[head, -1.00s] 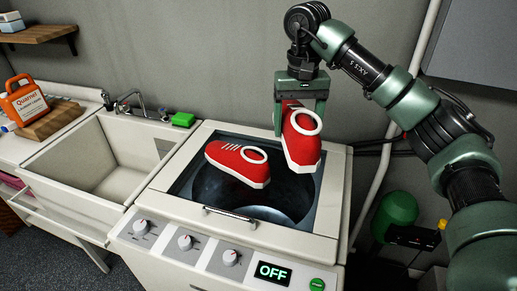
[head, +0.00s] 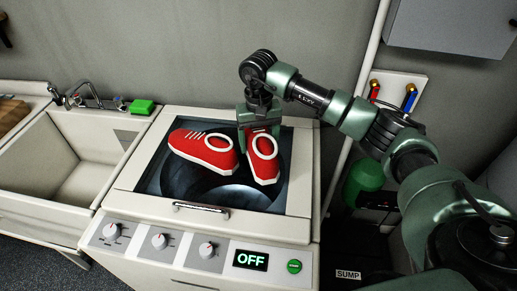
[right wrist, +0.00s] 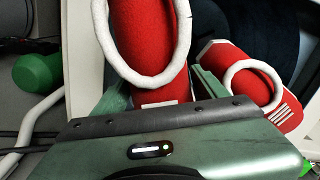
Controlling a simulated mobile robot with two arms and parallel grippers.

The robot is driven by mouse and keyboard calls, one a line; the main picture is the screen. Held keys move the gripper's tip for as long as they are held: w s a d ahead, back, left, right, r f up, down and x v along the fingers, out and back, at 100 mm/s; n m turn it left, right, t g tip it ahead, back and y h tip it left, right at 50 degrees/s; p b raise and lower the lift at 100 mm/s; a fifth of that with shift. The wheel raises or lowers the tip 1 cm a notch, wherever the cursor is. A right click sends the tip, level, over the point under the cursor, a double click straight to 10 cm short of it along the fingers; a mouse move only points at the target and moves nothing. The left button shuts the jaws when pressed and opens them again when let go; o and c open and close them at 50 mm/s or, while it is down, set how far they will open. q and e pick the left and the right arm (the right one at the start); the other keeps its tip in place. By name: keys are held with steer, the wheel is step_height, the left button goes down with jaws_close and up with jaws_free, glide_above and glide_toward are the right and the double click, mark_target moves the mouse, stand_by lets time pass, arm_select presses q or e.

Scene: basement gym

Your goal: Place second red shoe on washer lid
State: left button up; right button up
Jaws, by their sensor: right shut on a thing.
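One red shoe (head: 205,150) with white laces and sole lies on the dark glass of the washer lid (head: 270,226), left of centre. My right gripper (head: 260,122) is shut on the second red shoe (head: 265,168), near the right side of the glass. My left gripper is not in view.
A sink (head: 75,165) with a tap (head: 85,95) and a green sponge (head: 143,107) adjoins the washer on the left. The washer's front panel has several knobs and an OFF display (head: 250,260). A green rounded object (head: 365,180) and pipe are at the right.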

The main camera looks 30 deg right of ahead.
steer(key=shift+f, duration=0.2)
step_height(320, 180, down, 4)
steer(key=shift+p, duration=0.75)
steer(key=shift+f, duration=0.25)
steer(key=o, duration=1.4)
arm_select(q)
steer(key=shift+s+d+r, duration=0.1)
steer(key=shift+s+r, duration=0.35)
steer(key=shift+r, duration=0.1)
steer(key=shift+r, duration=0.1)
